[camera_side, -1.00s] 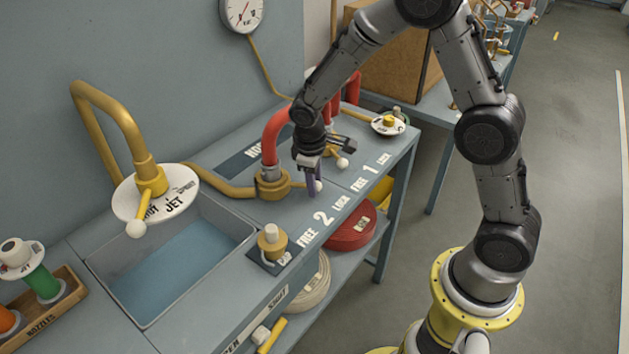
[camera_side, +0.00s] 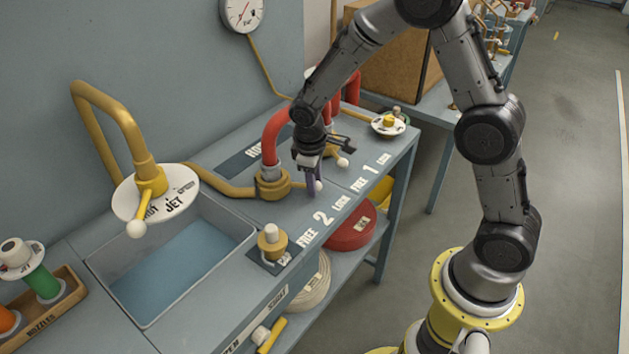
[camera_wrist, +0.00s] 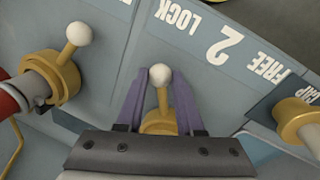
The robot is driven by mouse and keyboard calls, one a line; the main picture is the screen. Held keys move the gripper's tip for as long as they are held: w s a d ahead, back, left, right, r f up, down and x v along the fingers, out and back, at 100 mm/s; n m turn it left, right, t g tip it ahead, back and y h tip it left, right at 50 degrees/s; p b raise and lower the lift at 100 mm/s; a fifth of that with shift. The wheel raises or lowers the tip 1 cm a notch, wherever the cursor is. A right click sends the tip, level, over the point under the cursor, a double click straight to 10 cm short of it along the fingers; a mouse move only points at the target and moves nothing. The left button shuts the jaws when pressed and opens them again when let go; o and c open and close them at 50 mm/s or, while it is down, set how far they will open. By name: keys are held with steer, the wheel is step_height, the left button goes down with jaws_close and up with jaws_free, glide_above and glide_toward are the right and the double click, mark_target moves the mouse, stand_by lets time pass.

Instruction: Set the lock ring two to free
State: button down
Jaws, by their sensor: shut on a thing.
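Lock ring two is the brass ring (camera_side: 272,185) at the foot of a red hose, behind the painted FREE 2 LOCK label (camera_side: 322,217). Its lever with a white ball (camera_side: 318,186) points right, toward the LOCK end. My gripper (camera_side: 314,190) is down at this lever, with its purple fingers on either side of it. In the wrist view the white ball (camera_wrist: 160,75) shows between the fingertips and the brass stem runs down between them. The gripper is shut on the lever. The rest of the ring is mostly hidden there by the gripper body.
The ring-one lever (camera_side: 342,162) stands close behind my gripper. It also shows at the left in the wrist view (camera_wrist: 79,34). A brass cap (camera_side: 272,242) stands at the bench's front edge. A sink (camera_side: 180,270) and a white JET dial (camera_side: 180,197) lie left.

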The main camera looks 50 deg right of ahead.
steer(key=shift+a, duration=0.1)
steer(key=a+m, duration=0.1)
steer(key=s+a+m, duration=0.1)
steer(key=m, duration=0.1)
steer(key=shift+a, duration=0.3)
steer(key=a+m+g, duration=0.1)
steer(key=a+m, duration=0.1)
steer(key=m, duration=0.1)
steer(key=shift+a, duration=0.2)
steer(key=a+m, duration=0.2)
steer(key=m, duration=0.1)
steer(key=shift+w+a+g, duration=0.2)
steer(key=shift+a+g, duration=0.1)
steer(key=shift+a, duration=0.1)
steer(key=shift+w+a+r+m, duration=0.1)
steer(key=shift+w+a+m, duration=0.1)
steer(key=shift+a+m, duration=0.35)
steer(key=shift+w+a+m, duration=0.2)
steer(key=shift+a+m, duration=0.1)
steer(key=shift+m, duration=0.35)
steer(key=c, duration=0.5)
jaws_free()
steer(key=shift+c, duration=0.2)
